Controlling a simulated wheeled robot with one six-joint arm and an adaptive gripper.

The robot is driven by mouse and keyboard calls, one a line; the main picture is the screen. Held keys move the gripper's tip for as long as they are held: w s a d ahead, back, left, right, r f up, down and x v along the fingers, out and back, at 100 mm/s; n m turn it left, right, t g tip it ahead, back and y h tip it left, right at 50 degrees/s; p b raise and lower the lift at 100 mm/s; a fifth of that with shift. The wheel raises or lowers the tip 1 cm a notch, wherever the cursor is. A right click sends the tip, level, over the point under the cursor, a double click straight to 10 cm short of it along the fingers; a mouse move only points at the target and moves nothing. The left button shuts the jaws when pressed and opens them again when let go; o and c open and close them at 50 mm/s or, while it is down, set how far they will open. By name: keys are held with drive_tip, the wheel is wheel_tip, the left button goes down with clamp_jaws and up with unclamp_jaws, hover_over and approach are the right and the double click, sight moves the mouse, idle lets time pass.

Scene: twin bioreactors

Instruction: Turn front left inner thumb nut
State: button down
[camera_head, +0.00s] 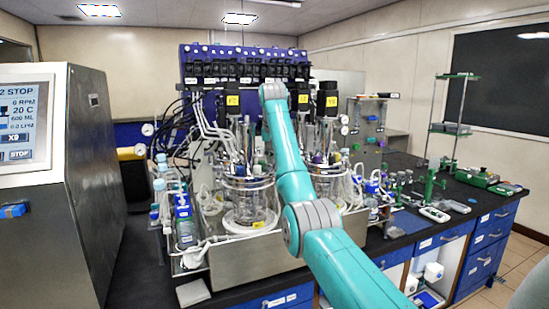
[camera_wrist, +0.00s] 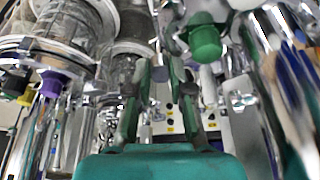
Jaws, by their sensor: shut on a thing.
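My gripper (camera_wrist: 159,76) shows in the wrist view, its two dark green fingers reaching forward and up from the teal body. The fingertips are closed on a small metal part between them, which looks like a thumb nut; the fingers hide most of it. I cannot tell from the picture whether it is turned. In the head view my gripper is hidden behind my teal arm, which reaches in among the twin bioreactors. The left glass vessel (camera_head: 247,205) stands left of my arm. The right vessel (camera_head: 347,188) is partly behind my arm.
Close around my gripper in the wrist view are a green cap (camera_wrist: 206,43), a purple cap (camera_wrist: 52,84) and metal head plates and tubes. A purple pump rack (camera_head: 245,60) stands behind the vessels. A grey control cabinet (camera_head: 95,170) is at the left.

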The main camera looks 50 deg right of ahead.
drive_tip(key=shift+w+a+m+g, duration=0.1)
drive_tip(key=shift+m+g, duration=0.3)
drive_tip(key=shift+m, duration=0.6)
drive_tip(key=c, duration=1)
unclamp_jaws()
drive_tip(key=shift+c, duration=0.2)
wheel_tip(320, 180, up, 10)
